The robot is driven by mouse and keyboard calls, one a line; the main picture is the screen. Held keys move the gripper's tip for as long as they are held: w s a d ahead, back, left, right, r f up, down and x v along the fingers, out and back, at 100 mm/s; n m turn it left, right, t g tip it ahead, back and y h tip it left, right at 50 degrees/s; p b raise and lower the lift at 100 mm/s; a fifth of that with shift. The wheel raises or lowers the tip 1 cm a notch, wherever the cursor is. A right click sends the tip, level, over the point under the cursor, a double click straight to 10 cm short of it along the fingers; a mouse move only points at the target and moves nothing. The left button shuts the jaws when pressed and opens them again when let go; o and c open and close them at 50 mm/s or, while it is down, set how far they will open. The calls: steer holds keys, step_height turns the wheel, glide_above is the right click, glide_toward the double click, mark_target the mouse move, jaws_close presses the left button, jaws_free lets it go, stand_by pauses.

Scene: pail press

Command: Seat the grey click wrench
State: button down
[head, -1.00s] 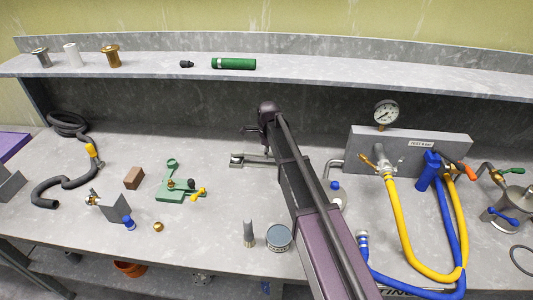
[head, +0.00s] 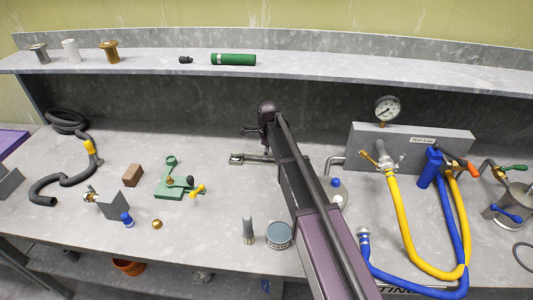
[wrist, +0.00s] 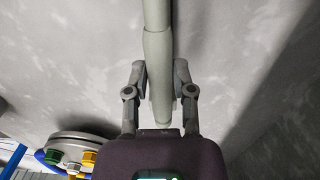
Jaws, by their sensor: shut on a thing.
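The grey click wrench (wrist: 157,60) is a pale grey-green rod in the wrist view. It runs from the top edge down between my gripper's fingers (wrist: 158,80), which are shut on it. I cannot tell whether that is the wrench's end or a fixture on the bench. Where the wrench seats cannot be made out.
A press block with a gauge (head: 387,109) and yellow and blue hoses (head: 408,235) stands at the right. A grey nozzle (head: 248,230) and a round tin (head: 279,235) stand at the front. A green fixture (head: 180,188) lies left. Bench between it and the bar is clear.

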steer(key=shift+c, duration=2)
jaws_free()
steer(key=shift+r, duration=0.1)
